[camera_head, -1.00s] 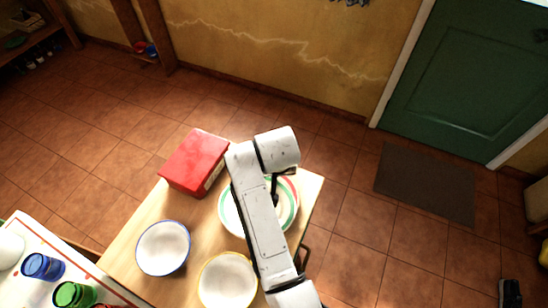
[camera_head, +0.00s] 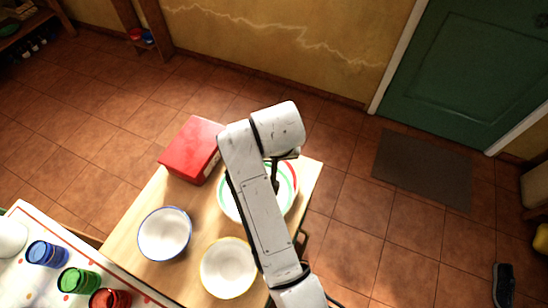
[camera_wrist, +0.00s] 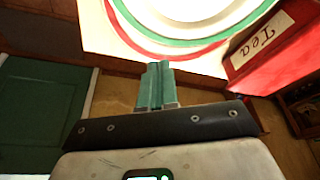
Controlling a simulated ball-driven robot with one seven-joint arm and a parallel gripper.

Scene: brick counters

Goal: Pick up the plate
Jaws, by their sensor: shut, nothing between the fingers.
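My gripper's teal fingers are closed together and empty. Their tips appear just short of the plate's red rim and seem apart from it.
A red box (camera_head: 191,149) marked "Tea" stands beside the plate. A blue-rimmed bowl (camera_head: 164,233) and a yellow-rimmed bowl (camera_head: 228,268) sit on the same table. Blue, green and red glasses (camera_head: 77,281) stand on a counter at lower left.

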